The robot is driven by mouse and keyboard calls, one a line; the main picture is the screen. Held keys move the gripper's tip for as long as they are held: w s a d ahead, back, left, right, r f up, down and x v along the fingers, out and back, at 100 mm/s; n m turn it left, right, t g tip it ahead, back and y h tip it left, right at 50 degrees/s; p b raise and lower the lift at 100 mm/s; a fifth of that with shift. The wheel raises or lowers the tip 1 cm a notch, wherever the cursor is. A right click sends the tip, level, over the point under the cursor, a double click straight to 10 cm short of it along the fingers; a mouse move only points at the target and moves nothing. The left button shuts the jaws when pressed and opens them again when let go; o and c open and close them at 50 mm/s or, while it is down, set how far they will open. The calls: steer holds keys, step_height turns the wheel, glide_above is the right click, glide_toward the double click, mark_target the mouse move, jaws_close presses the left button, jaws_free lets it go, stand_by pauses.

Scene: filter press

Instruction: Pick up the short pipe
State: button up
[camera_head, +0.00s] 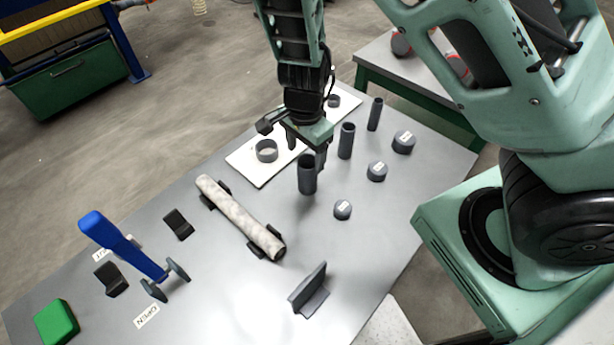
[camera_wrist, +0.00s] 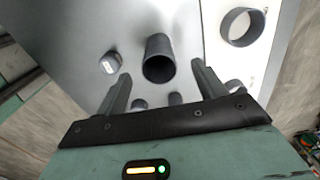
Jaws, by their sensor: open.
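Three grey pipes stand upright on the metal table; I cannot tell for sure which one is called short. The nearest and widest pipe (camera_head: 307,178) is right below my gripper (camera_head: 306,150). A middle pipe (camera_head: 346,142) and a thin pipe (camera_head: 375,115) stand behind it to the right. In the wrist view the near pipe (camera_wrist: 158,62) shows its dark open top, ahead of and between the spread fingers of my gripper (camera_wrist: 161,84). The gripper is open and empty. Whether a finger touches the pipe is unclear.
Three grey caps (camera_head: 377,171) lie to the right of the pipes. A white board (camera_head: 245,168) with two grey rings (camera_head: 266,150) lies behind. A pale roll (camera_head: 240,217) rests at left, near a blue-handled lever (camera_head: 110,237) and a green block (camera_head: 56,322).

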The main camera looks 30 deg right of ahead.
mark_target(308, 172)
steer(key=shift+d+f, duration=0.15)
steer(key=shift+f, duration=1.85)
steer(key=shift+d+f, duration=0.15)
steer(key=shift+f, duration=1.8)
steer(key=c, duration=1.1)
